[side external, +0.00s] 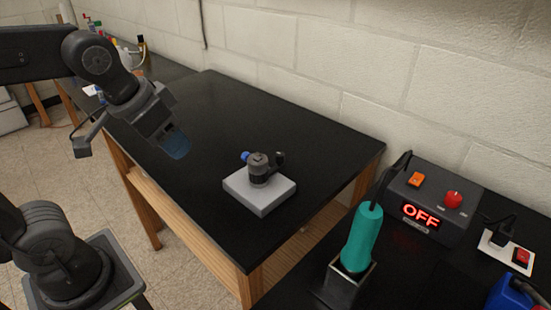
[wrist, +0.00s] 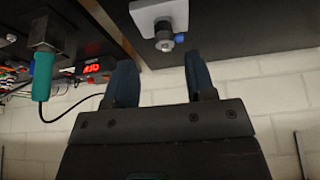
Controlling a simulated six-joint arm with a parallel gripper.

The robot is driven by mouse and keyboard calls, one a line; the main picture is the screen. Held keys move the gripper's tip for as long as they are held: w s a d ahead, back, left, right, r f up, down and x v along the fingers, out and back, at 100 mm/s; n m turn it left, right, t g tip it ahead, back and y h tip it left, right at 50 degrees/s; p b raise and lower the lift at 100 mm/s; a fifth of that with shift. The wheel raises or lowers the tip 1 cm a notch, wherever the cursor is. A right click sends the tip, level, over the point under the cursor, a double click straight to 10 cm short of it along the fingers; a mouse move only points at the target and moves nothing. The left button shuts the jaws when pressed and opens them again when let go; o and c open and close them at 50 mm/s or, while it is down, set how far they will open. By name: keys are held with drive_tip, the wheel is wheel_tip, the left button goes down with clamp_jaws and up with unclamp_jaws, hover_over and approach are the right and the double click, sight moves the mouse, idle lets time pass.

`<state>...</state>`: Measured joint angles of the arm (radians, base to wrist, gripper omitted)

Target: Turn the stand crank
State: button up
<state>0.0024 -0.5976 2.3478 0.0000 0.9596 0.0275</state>
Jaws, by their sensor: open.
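The stand (side external: 258,192) is a light grey block on the black table, carrying a dark round body with a blue knob (side external: 245,156) on its left. A dark arm with a knob, likely the crank (side external: 278,160), sticks out on the right of the body. In the wrist view the stand (wrist: 174,15) shows at the top, with its blue knob (wrist: 179,42) beyond the fingertips. My gripper (side external: 177,145) is open and empty, raised to the left of the stand and apart from it. Its two blue fingers (wrist: 163,82) show spread in the wrist view.
A teal-handled tool (side external: 361,240) stands in a dark holder at the right. Behind it is a control box (side external: 432,205) reading OFF. Bottles (side external: 93,24) stand at the far left. A block wall (side external: 390,75) runs behind. The table around the stand is clear.

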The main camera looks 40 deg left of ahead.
drive_tip(key=w+r+m+g, duration=0.1)
drive_tip(key=w+r+g, duration=0.15)
drive_tip(key=w, duration=1.05)
drive_tip(key=m+g, duration=0.2)
drive_tip(key=g, duration=0.1)
hover_over(280, 154)
wheel_tip(280, 154, down, 6)
drive_tip(key=shift+n+t, duration=0.25)
drive_tip(key=shift+n, duration=0.05)
wheel_tip(280, 154, down, 14)
drive_tip(key=shift+r, duration=0.25)
clamp_jaws()
